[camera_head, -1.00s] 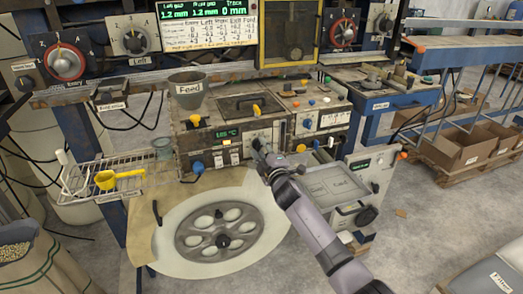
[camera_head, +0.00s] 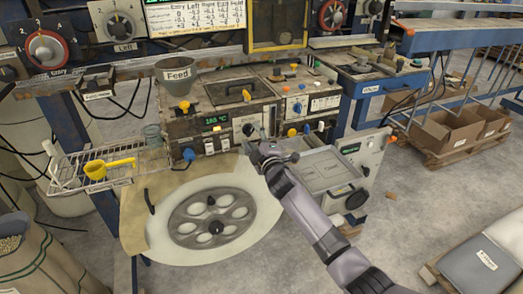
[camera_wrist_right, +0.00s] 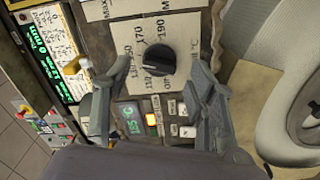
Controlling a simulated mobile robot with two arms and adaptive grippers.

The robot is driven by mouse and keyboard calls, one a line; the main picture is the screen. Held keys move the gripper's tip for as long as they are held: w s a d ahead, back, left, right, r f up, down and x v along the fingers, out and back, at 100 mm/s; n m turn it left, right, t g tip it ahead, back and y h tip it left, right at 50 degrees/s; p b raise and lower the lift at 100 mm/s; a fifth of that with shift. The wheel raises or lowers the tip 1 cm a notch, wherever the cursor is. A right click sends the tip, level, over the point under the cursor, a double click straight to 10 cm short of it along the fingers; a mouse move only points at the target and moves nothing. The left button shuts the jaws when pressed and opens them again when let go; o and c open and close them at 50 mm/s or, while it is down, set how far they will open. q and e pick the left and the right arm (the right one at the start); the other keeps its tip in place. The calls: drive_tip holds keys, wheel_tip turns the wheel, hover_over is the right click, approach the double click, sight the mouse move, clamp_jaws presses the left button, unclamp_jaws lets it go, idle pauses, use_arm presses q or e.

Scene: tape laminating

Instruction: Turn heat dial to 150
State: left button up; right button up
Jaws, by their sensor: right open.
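The heat dial (camera_head: 248,129) is a round black knob on a pale scale plate on the front of the worn machine. My right gripper (camera_head: 257,150) is in front of and below the dial in the head view. In the wrist view its open fingers (camera_wrist_right: 156,68) appear on either side of the dial, with gaps to it. My left gripper is out of view.
A lit yellow button (camera_wrist_right: 152,119) and a white switch (camera_wrist_right: 188,131) sit near the dial. A grey funnel (camera_head: 178,77) marked Feed stands on the left. A large round plate (camera_head: 213,218) lies below the panel, and a grey tray (camera_head: 322,170) is to the right.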

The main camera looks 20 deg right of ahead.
drive_tip(key=s, duration=1)
drive_tip(key=shift+s+d, duration=0.15)
drive_tip(key=shift+d, duration=0.05)
